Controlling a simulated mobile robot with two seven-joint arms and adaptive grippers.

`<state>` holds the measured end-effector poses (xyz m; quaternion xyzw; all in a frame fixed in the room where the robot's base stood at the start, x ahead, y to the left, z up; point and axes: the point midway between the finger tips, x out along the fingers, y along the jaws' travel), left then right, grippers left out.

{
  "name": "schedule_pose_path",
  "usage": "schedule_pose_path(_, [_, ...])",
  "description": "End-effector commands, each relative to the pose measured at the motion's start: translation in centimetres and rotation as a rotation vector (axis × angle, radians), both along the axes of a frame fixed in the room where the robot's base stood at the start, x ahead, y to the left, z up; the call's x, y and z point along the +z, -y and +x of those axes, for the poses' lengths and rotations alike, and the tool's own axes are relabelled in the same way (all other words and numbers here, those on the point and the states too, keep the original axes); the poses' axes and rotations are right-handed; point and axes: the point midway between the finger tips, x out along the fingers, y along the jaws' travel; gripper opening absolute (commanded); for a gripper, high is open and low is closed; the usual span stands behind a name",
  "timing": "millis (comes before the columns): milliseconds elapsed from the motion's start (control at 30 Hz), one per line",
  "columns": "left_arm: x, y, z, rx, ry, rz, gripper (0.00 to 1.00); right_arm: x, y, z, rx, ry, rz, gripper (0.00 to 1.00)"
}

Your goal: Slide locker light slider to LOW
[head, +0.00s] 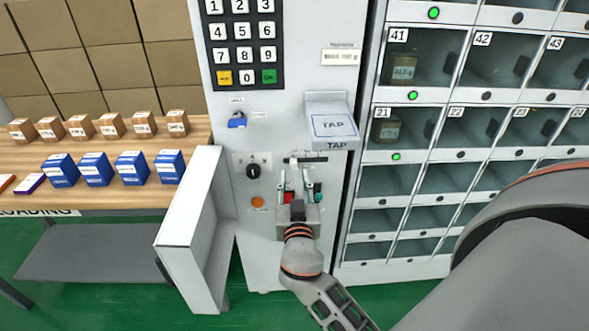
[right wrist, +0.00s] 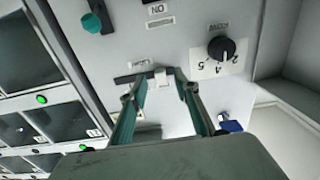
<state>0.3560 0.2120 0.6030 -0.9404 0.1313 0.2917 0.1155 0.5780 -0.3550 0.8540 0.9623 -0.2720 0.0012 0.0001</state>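The slider has a dark slot (right wrist: 127,78) and a small pale handle (right wrist: 160,77), which is toward the slot's right end in the right wrist view. In the head view the slot (head: 318,159) lies below the TAP reader, with the handle toward its left end. My right gripper (head: 294,176) is up against the panel there. In the right wrist view its two fingers (right wrist: 160,84) are apart, one on each side of the handle, with gaps visible. I cannot tell whether either finger touches it. The LOW marking is not readable. My left gripper is not in view.
A black dial (head: 253,171), an orange button (head: 257,202) and a teal knob (head: 318,190) are close by. The TAP reader (head: 332,122) juts out above. A white open door (head: 190,230) stands out at the left. Lockers (head: 409,180) fill the right side.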

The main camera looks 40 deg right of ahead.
Motion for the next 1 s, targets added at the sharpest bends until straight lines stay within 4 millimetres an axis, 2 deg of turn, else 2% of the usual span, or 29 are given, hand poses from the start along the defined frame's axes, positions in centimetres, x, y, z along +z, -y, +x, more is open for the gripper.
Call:
schedule_pose_path(100, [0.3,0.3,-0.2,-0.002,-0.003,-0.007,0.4,0.3,1.0,1.6,0.0,0.002,-0.002,0.31])
schedule_pose_path(233, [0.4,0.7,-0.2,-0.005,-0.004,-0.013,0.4,0.1,1.6,2.7,0.001,0.0,-0.001,0.31])
schedule_pose_path(600, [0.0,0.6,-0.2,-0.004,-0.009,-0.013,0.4,-0.1,2.0,3.3,0.0,-0.002,0.001,0.31])
schedule_pose_path(633, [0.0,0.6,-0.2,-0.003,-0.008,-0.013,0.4,-0.1,2.0,3.3,0.0,-0.002,0.001,0.28])
schedule_pose_path(733, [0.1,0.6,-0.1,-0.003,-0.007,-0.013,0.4,-0.1,2.0,3.3,0.001,-0.002,0.0,0.02])
schedule_pose_path(1000, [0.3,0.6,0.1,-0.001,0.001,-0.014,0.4,-0.2,2.5,2.9,0.0,-0.004,0.001,0.0])
